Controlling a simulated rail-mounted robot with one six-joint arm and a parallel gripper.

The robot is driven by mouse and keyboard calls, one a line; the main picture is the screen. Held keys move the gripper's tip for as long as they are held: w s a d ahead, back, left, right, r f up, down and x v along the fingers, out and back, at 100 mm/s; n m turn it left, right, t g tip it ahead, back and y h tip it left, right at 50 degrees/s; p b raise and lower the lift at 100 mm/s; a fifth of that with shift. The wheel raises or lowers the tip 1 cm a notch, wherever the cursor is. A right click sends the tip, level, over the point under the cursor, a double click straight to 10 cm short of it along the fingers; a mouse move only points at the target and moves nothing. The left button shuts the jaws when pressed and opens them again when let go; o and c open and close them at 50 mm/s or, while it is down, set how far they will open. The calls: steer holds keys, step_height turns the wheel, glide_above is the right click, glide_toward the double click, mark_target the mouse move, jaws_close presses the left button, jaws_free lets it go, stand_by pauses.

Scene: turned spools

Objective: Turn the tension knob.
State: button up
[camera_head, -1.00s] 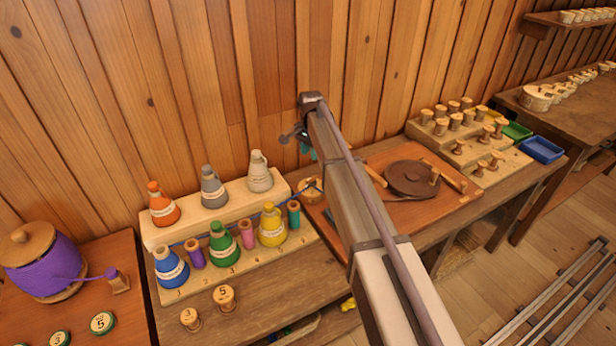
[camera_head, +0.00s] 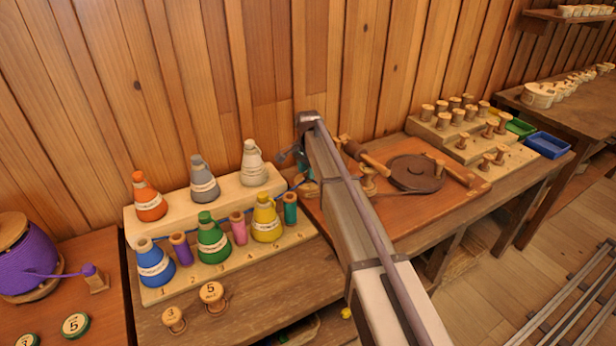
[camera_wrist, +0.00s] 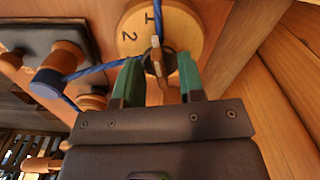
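The tension knob is a round wooden dial (camera_wrist: 190,25) marked 1 and 2, with a dark hub and a wooden pointer (camera_wrist: 156,52) standing at its middle. In the wrist view, my gripper (camera_wrist: 158,70) has its two teal fingers spread. The hub and pointer lie between the fingertips, with gaps visible at the sides; I cannot tell whether either finger touches. A blue thread (camera_wrist: 105,67) runs across to the dial. In the head view, the teal fingers (camera_head: 303,168) are small beside the end of my arm, and the arm hides the dial.
The reddish board (camera_head: 440,213) also carries a dark turntable (camera_head: 415,174). To the left stands a stepped rack (camera_head: 205,275) with coloured bottles and spools. A block of wooden spools (camera_head: 505,165) is at the right. The plank wall (camera_head: 350,60) rises close behind.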

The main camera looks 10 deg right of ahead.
steer(key=shift+r, duration=0.1)
jaws_close()
